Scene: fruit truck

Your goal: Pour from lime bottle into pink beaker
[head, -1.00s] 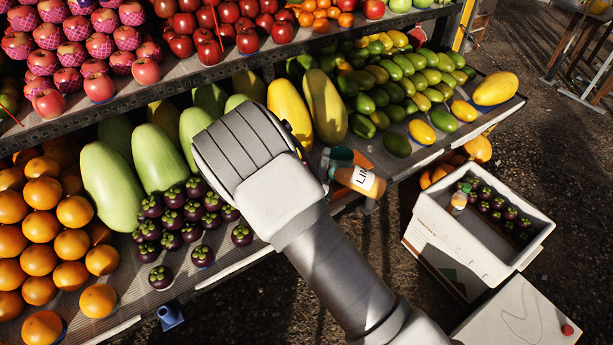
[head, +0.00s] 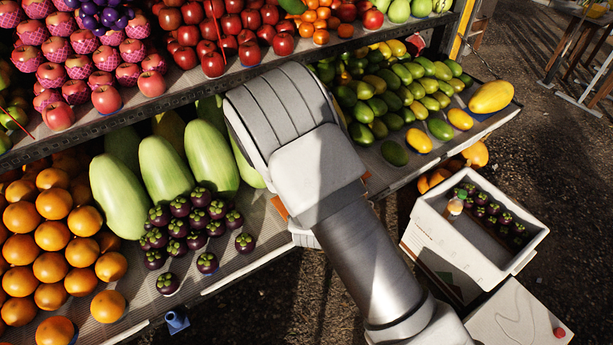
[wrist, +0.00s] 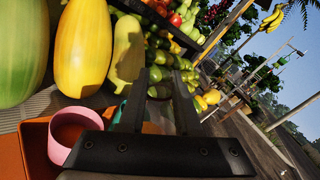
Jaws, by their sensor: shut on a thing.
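My gripper (wrist: 158,78) shows in the wrist view with its two fingers a little apart, shut on the lime bottle. The bottle is mostly hidden, so its tilt cannot be told. The pink beaker (wrist: 62,152) is at the lower left of the wrist view, beside the gripper's dark body. It stands upright on an orange tray (wrist: 36,150), and its inside looks orange-brown. In the head view my arm hides the gripper, the bottle and the beaker; only a sliver of orange tray shows.
A teal thing (wrist: 119,110) shows partly beside the left finger. Long melons (head: 121,195), mangosteens (head: 197,220) and oranges (head: 52,237) crowd the lower shelf on the left. The upper shelf's edge (head: 185,97) runs just behind my arm. A white crate (head: 480,255) stands on the right.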

